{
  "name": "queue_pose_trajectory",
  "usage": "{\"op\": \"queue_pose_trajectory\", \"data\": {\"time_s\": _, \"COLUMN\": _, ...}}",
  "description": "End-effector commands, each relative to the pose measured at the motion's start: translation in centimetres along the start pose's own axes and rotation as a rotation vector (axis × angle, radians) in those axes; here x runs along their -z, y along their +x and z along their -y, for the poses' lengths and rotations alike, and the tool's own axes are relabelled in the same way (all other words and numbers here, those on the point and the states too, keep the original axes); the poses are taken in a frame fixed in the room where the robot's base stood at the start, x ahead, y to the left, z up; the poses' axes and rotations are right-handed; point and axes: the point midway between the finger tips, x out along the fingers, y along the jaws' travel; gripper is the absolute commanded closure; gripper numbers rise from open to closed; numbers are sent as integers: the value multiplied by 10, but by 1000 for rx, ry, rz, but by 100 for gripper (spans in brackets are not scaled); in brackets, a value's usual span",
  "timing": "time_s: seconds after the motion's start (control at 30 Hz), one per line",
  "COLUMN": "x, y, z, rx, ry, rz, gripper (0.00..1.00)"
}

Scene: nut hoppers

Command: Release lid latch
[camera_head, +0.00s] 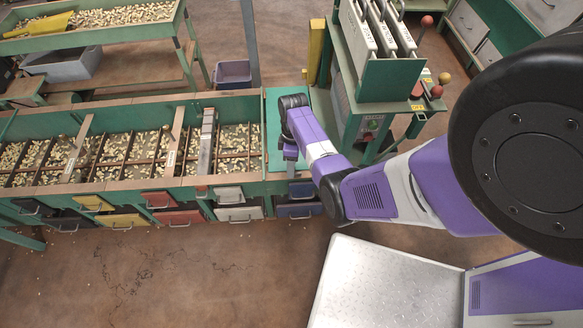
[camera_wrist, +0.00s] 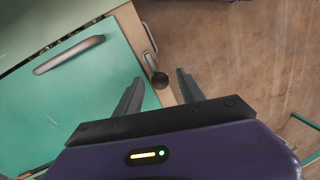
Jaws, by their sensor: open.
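A green lid (camera_wrist: 75,110) with a long grey handle (camera_wrist: 68,54) fills the left of the wrist view. In the head view, a green panel (camera_head: 273,150) shows at the right end of the hopper row, under my gripper (camera_head: 291,166). The latch is not visible in the head view.
Hoppers of nuts (camera_head: 130,150) run left of my gripper, with coloured drawers (camera_head: 180,217) below. A green rack (camera_head: 390,80) with white binders stands at the right. A purple bin (camera_head: 232,73) sits behind. The brown floor (camera_head: 150,275) in front is mostly clear.

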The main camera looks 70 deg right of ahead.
Motion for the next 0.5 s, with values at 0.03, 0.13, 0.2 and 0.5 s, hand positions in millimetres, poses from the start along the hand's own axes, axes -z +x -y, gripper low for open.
{"op": "queue_pose_trajectory", "data": {"time_s": 0.03, "x": 0, "y": -11, "z": 0, "rx": -4, "ry": 0, "rz": -2, "gripper": 54}}
{"op": "queue_pose_trajectory", "data": {"time_s": 0.13, "x": 0, "y": -28, "z": 0, "rx": -3, "ry": 0, "rz": -1, "gripper": 54}}
{"op": "queue_pose_trajectory", "data": {"time_s": 0.2, "x": 0, "y": -38, "z": 0, "rx": -3, "ry": 0, "rz": -1, "gripper": 54}}
{"op": "queue_pose_trajectory", "data": {"time_s": 0.5, "x": 0, "y": -57, "z": 0, "rx": 0, "ry": -1, "rz": 0, "gripper": 54}}
